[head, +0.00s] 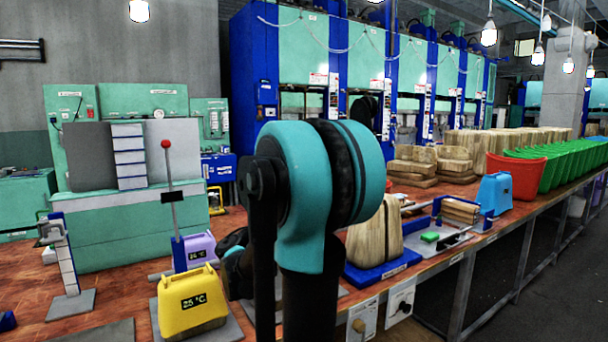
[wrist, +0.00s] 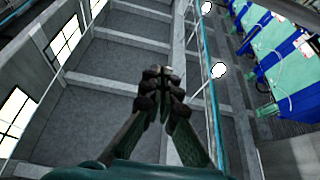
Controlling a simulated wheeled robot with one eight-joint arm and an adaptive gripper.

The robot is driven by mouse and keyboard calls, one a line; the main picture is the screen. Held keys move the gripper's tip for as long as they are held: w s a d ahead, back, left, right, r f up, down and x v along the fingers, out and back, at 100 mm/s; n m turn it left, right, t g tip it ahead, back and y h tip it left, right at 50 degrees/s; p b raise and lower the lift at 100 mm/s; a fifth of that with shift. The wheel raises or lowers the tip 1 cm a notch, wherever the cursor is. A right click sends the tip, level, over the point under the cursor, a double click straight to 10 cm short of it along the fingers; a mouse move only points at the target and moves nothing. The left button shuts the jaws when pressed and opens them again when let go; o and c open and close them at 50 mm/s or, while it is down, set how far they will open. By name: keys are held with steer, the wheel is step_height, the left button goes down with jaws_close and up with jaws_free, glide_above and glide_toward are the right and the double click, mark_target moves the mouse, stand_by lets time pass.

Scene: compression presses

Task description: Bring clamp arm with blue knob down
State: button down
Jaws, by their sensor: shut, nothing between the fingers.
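I cannot make out a clamp arm with a blue knob in either view; my own arm hides the middle of the bench in the head view. An upright lever with a red knob (head: 166,145) stands left of my arm, above the yellow block with a temperature display (head: 190,303). My gripper (wrist: 160,76) shows in the wrist view with its dark fingertips together and nothing between them. It points up towards the ceiling, apart from any object. I cannot make out its fingers in the head view.
Tall presses (head: 280,60) stand behind. The right aisle (head: 560,290) is clear.

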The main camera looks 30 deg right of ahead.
step_height(320, 180, down, 8)
steer(key=s+m+g, duration=0.1)
steer(key=m+g, duration=0.1)
steer(key=m, duration=0.2)
steer(key=shift+s+f+m, duration=0.25)
steer(key=shift+m, duration=0.05)
